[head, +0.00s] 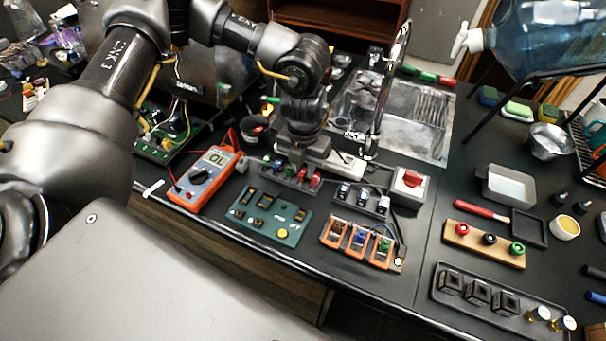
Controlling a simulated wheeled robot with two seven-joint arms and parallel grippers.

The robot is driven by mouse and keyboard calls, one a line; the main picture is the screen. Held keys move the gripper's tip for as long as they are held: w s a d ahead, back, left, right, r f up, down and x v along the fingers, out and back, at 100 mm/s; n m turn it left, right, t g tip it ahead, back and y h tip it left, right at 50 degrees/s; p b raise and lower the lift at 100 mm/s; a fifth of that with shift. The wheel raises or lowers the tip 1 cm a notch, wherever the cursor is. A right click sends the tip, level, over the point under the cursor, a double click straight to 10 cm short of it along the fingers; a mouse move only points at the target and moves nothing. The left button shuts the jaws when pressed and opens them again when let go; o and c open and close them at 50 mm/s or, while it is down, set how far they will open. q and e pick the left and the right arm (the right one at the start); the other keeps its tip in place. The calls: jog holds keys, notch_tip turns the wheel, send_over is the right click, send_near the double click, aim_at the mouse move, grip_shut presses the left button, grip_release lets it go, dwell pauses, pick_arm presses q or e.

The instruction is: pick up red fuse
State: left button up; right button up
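A dark fuse rack (288,179) stands on the black counter behind the green board. Small coloured fuses stand in it: green and blue ones toward the left, and a red fuse (316,180) at its right end. My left gripper (302,163) points down just behind and above the rack, close to the red fuse. Its fingertips are small and partly hidden, so I cannot tell whether they are apart or touch a fuse. My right gripper is not in view.
An orange multimeter (200,178) lies left of the rack. A green board (268,216) and orange-framed modules (357,242) lie in front. A red-button box (409,186) stands to the right. The sink (415,120) and tall faucet (384,90) are behind.

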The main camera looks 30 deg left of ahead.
aim_at(304, 171)
pick_arm(q)
jog(key=shift+c, duration=0.4)
grip_shut()
jog(key=shift+r, duration=0.1)
jog(key=shift+r, duration=0.4)
notch_tip(304, 171, up, 2)
jog(key=shift+r+b, duration=0.2)
jog(key=shift+b, duration=0.25)
jog(key=s+r+b, duration=0.9)
jog(key=s+b, duration=0.1)
jog(key=s, duration=0.4)
jog(key=shift+d+r, duration=0.35)
jog(key=shift+d, duration=0.05)
